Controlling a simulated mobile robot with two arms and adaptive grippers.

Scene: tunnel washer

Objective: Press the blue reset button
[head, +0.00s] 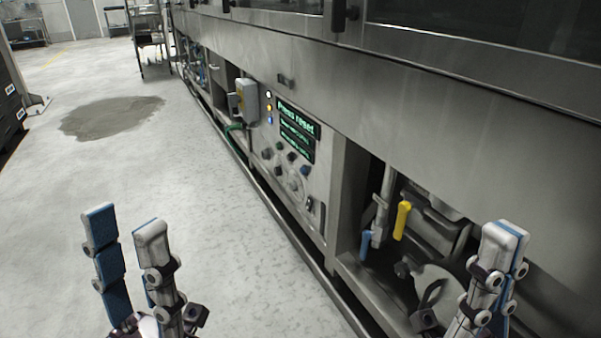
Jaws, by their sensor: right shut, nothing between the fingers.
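The control panel (270,153) is set low in the steel machine front, near the middle of the head view. Its dark display (296,131) shows green text that reads "Press reset" on top. Below the display are several small dark knobs or buttons. One at the right of them looks bluish, the likely blue reset button (305,171), but it is small and dim. My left gripper (127,222) is open and empty over the floor, at the lower left, well apart from the panel. My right gripper (505,236) is shut and empty at the lower right, right of the panel.
A column of small lights (269,107) and a grey box (247,101) sit left of the display. An open bay with a yellow handle (402,220) and a blue handle (367,231) is right of the panel. The floor at left is free, with a wet patch (112,117).

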